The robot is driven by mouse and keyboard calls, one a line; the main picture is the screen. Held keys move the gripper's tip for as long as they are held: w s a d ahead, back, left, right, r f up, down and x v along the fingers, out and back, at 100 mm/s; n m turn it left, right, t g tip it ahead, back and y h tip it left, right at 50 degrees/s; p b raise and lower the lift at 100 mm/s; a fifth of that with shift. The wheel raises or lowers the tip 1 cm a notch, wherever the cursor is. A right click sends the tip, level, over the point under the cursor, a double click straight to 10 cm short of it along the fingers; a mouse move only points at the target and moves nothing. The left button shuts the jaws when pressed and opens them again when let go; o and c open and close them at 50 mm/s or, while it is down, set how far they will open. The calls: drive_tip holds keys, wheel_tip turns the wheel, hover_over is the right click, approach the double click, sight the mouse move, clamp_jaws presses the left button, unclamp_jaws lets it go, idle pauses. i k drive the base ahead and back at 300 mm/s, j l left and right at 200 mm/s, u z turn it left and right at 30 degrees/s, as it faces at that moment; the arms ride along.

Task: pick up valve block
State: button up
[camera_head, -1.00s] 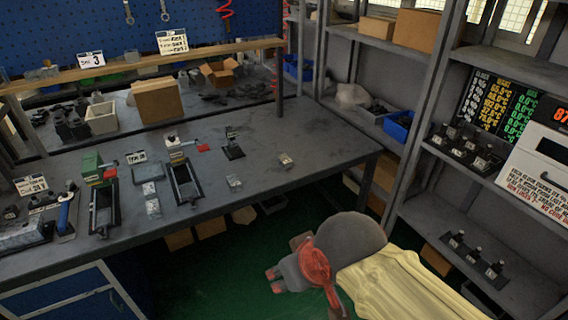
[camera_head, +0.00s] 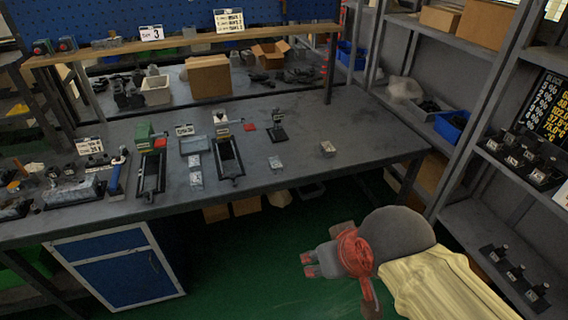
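Small silver-grey blocks, probably valve blocks, lie on the grey workbench (camera_head: 300,180). One block (camera_head: 327,148) is apart at the right, another (camera_head: 275,163) is near the front edge, and more (camera_head: 196,179) sit between two black vises. My gripper (camera_head: 309,265) is in front of the bench over the green floor, apart from every block.
A green-topped vise (camera_head: 150,165) and a second vise (camera_head: 229,157) stand on the bench, with a small black stand (camera_head: 277,133) behind. A grey shelf rack (camera_head: 470,205) at right holds black fixtures (camera_head: 525,160). The bench's right end is mostly clear.

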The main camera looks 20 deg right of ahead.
sight(275, 163)
drive_tip(key=i+l+u, duration=0.2)
drive_tip(key=i, duration=0.3)
drive_tip(key=i+l+u, duration=0.15)
drive_tip(key=i, duration=0.4)
drive_tip(key=i+l+u, duration=0.2)
drive_tip(key=i+l, duration=0.25)
